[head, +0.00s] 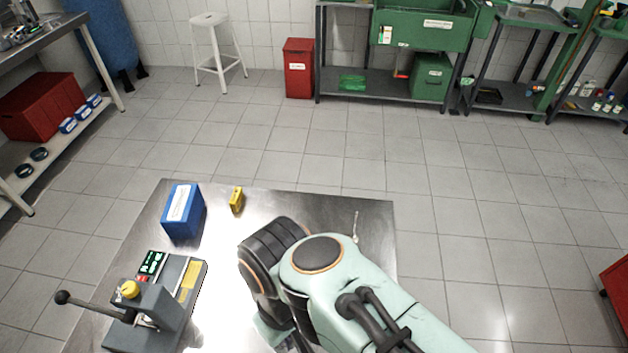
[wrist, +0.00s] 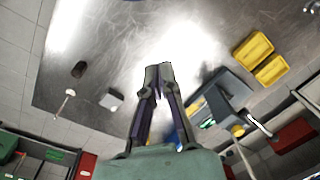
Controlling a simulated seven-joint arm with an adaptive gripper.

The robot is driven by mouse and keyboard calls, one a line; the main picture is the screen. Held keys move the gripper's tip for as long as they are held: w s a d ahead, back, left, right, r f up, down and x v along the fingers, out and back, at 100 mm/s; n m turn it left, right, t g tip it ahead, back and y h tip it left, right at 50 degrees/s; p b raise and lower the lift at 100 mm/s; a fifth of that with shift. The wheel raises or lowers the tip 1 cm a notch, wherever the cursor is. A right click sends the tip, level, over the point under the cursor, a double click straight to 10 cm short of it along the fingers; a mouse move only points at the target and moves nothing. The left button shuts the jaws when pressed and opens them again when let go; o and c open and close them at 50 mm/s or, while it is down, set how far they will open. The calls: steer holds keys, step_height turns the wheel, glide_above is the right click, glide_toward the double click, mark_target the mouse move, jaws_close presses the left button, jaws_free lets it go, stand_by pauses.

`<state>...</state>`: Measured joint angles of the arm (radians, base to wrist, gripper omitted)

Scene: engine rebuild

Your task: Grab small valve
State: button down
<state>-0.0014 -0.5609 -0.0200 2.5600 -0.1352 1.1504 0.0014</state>
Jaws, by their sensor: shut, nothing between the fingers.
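A small valve with a thin pale stem and a round head (wrist: 69,92) lies on the metal table at the left in the wrist view. In the head view it shows as a thin pale stem (head: 356,222) near the table's right edge, just beyond my arm. My gripper (wrist: 158,72) is shut and empty in the middle of the wrist view, apart from the valve, which lies to its left. In the head view my arm mostly hides the gripper.
A grey block (wrist: 111,100) and a dark oval piece (wrist: 78,69) lie near the valve. Yellow trays (wrist: 253,50) show in the wrist view.

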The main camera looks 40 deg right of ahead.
stand_by(0.3)
steer(key=c, duration=1.1)
jaws_free()
steer(key=shift+c, duration=0.2)
steer(key=shift+r, duration=0.15)
step_height(320, 180, up, 5)
steer(key=m, duration=0.2)
glide_above(355, 227)
steer(key=f, duration=0.1)
steer(key=shift+h, duration=0.4)
step_height(355, 227, down, 26)
steer(key=shift+w+d+f, duration=0.1)
steer(key=shift+w, duration=0.05)
